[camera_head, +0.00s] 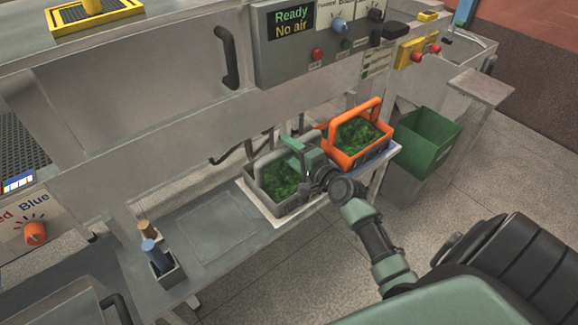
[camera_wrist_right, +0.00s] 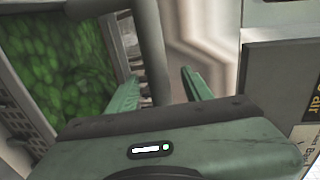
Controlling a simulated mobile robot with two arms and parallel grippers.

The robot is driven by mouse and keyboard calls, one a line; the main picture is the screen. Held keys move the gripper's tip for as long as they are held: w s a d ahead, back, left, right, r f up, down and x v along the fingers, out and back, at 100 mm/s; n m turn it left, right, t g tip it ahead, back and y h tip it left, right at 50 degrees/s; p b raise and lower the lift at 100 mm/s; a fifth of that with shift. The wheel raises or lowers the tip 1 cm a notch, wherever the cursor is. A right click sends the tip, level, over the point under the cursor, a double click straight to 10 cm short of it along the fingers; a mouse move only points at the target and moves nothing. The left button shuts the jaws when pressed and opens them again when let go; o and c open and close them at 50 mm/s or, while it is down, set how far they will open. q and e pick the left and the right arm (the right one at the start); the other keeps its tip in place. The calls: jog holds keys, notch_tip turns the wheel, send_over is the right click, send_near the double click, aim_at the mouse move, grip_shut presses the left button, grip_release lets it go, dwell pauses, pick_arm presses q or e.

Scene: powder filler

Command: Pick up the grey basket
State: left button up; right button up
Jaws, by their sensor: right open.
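The grey basket (camera_head: 289,208), filled with green pieces, stands on the shelf below the machine, left of the orange basket. My right gripper (camera_head: 300,152) is over the grey basket, at its raised handle, and hides part of the basket. In the right wrist view the open fingers (camera_wrist_right: 160,88) lie on either side of the grey handle (camera_wrist_right: 150,45), with a gap on the right side. The basket's wall (camera_wrist_right: 22,122) and green contents show at the left there. My left gripper is not in view.
The orange basket (camera_head: 381,153), with similar green contents, stands close on the right. A small holder (camera_head: 168,275) with blue and tan handles is at left. The machine panel (camera_head: 268,62) overhangs behind.

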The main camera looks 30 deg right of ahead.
jog(key=w, duration=0.3)
jog(key=shift+w+f, duration=0.1)
jog(key=shift+f, duration=0.25)
jog(key=shift+w+f, duration=0.2)
jog(key=shift+w, duration=0.4)
jog(key=c, duration=0.8)
grip_shut()
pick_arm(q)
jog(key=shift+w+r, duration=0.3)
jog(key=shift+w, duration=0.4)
pick_arm(e)
jog(key=shift+a, duration=0.1)
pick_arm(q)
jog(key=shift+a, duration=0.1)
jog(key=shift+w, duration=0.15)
pick_arm(e)
jog(key=shift+r, duration=0.15)
